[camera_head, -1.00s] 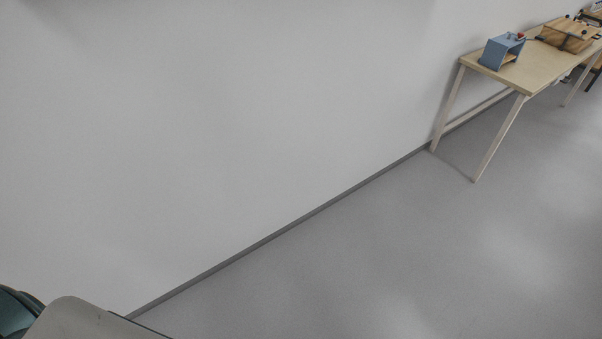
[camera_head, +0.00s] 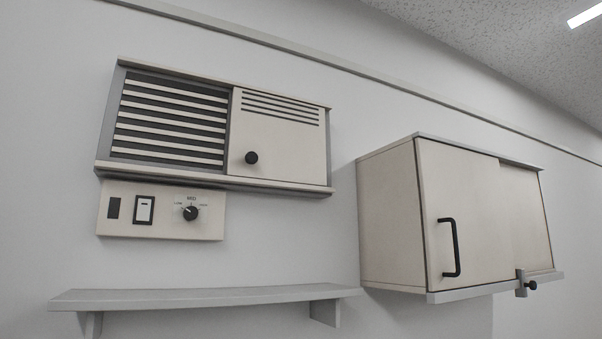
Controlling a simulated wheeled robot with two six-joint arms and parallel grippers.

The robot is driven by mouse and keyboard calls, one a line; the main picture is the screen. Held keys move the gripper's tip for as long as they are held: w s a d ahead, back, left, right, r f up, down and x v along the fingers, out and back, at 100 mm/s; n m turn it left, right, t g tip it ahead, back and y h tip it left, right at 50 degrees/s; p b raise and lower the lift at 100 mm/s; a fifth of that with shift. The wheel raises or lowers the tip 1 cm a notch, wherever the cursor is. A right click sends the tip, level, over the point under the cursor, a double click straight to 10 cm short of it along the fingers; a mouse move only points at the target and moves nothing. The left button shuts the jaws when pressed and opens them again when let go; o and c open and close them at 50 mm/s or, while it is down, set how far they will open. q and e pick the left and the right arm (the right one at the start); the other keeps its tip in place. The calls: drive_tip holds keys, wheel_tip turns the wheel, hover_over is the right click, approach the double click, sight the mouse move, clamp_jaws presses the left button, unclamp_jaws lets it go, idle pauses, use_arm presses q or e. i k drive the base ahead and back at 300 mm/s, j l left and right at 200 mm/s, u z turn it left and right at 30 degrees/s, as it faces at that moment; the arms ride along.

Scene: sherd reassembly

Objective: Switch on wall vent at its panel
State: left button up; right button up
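The wall vent (camera_head: 170,125) is a wide cream and grey unit high on the wall, with dark slats on its left and a cream door with a black knob on its right. Its panel (camera_head: 118,229) is a cream plate just below the vent's left part. The panel carries a small dark rectangle (camera_head: 113,208), a white rocker switch (camera_head: 144,209) in a black frame, and a black rotary knob (camera_head: 190,212) with small markings. I cannot tell the switch's setting. Neither of my grippers is in view.
A grey shelf (camera_head: 200,297) on brackets juts from the wall below the panel, with nothing seen on it. A cream wall cabinet (camera_head: 470,215) with a black handle and a grey latch at its lower edge sticks out at right.

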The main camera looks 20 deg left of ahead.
sight(144, 205)
drive_tip(key=u, duration=1.35)
